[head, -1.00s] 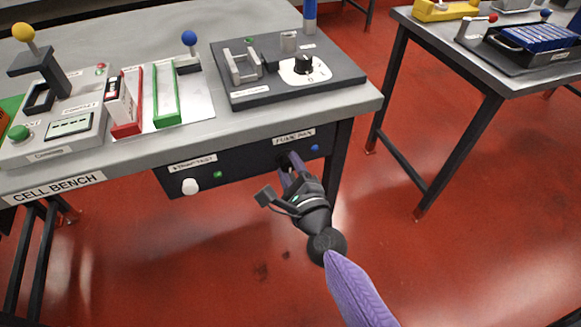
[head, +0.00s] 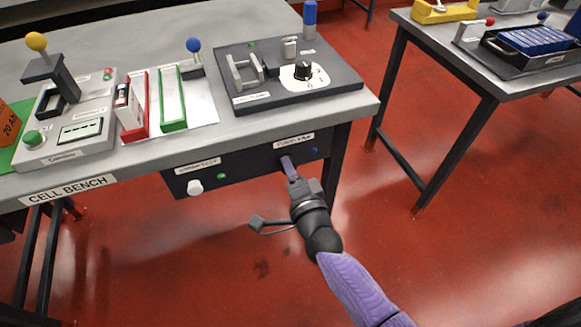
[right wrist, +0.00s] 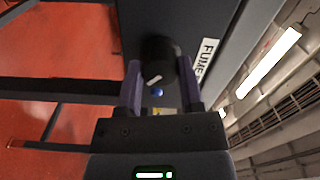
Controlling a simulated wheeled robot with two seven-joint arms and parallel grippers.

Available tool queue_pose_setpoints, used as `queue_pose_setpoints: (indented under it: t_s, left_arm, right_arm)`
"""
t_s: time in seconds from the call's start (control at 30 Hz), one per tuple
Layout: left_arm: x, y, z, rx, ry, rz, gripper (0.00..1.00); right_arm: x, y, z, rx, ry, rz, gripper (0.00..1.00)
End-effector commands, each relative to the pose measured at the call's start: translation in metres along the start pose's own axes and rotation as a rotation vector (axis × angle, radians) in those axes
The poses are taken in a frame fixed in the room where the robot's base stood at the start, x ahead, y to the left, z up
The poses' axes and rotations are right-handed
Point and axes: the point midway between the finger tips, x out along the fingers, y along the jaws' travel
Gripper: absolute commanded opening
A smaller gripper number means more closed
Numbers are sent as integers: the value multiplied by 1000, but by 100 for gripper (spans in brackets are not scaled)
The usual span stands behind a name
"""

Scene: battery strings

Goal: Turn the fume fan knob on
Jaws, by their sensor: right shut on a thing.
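The fume fan knob (right wrist: 157,52) is a black round knob with a white mark, on the dark panel under the bench's front edge. In the right wrist view it sits between the two purple fingers of my right gripper (right wrist: 159,70), which is shut on it. In the head view my right gripper (head: 287,163) reaches the panel just below the fume fan label (head: 294,140), and its fingers hide the knob. A blue light (head: 314,151) is right of the fingers; it also shows in the right wrist view (right wrist: 158,91). My left gripper is not in view.
The same panel carries a white knob (head: 195,187) and a green light (head: 222,176) to the left. The cell bench top (head: 150,160) overhangs the panel, with a dark unit with a rotary switch (head: 340,86) above. Red floor (head: 390,235) lies open below.

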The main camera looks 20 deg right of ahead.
Motion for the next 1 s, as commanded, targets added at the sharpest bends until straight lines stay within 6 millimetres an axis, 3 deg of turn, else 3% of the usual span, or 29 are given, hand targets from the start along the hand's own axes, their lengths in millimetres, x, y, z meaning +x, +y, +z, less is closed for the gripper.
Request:
queue_pose_setpoints:
  t_s: [0.6,1.0]
  left_arm:
    - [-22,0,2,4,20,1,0]
    - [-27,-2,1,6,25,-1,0]
  right_arm:
    - [0,0,0,-535,-1,2,0]
    - [0,2,0,-712,-1,2,0]
